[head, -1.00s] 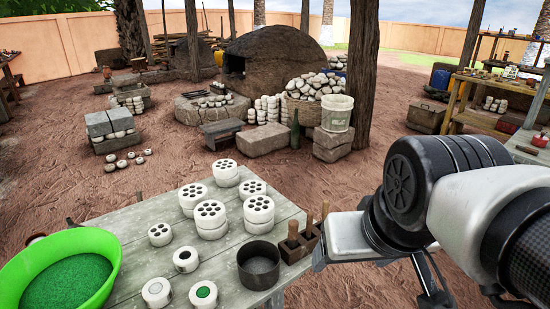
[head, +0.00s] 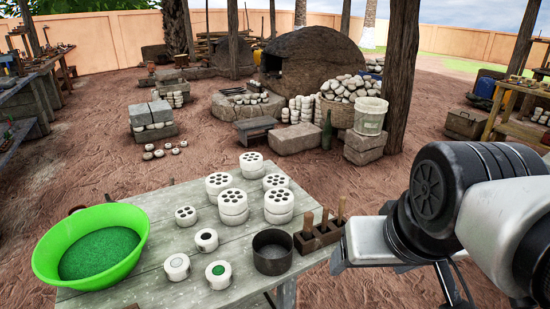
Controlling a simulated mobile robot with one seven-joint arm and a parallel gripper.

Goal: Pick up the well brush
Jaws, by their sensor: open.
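Several slim wooden handles stand upright in a dark wooden block (head: 318,242) at the right edge of the grey plank table (head: 165,200). The well brush may be among them, but I cannot tell which handle is its own; the lower ends are hidden in the block. My gripper (head: 341,268), at the end of my white and black arm, is close to the right of the block. It is open with nothing seen in it; its fingertips are hard to make out.
A dark round pot (head: 272,253) stands just left of the block. White perforated pieces (head: 234,205), small white jars (head: 177,267) and a green basin (head: 92,245) with green grains take up much of the tabletop. Bare earth lies beyond.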

